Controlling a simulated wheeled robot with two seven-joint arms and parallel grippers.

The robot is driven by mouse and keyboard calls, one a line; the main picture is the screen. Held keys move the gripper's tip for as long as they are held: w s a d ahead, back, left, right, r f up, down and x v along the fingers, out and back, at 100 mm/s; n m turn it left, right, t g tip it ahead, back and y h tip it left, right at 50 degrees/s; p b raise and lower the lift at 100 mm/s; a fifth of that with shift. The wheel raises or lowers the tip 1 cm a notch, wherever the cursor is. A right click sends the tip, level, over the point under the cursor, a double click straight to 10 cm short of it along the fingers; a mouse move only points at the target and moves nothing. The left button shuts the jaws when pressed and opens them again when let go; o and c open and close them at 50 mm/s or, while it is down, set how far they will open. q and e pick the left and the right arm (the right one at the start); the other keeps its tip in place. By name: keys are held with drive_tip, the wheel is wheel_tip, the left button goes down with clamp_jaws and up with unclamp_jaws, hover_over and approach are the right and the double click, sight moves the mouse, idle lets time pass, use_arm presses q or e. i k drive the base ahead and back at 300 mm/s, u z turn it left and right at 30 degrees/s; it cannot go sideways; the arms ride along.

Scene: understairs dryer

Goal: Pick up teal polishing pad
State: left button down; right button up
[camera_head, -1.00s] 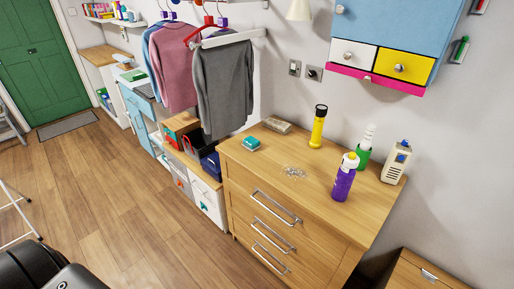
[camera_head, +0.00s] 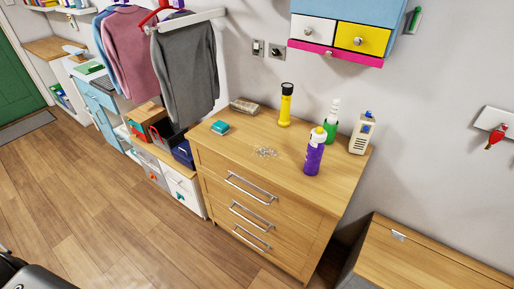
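The teal polishing pad (camera_head: 220,127) is a small teal block lying flat near the left end of the top of the wooden chest of drawers (camera_head: 325,181). Nothing touches or covers it. Neither of my grippers is in view.
On the chest top are a flat box (camera_head: 244,105), a yellow flashlight (camera_head: 285,106), a small pile of bits (camera_head: 266,152), a purple bottle (camera_head: 315,153), a green container (camera_head: 331,125) and a beige device (camera_head: 361,134). A wooden cabinet (camera_head: 420,262) stands right. Floor (camera_head: 120,215) before the chest is clear.

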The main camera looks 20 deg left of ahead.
sight(220, 127)
drive_tip(key=k, duration=0.6)
drive_tip(key=u, duration=0.55)
drive_tip(key=i, duration=1.85)
drive_tip(key=z, duration=0.5)
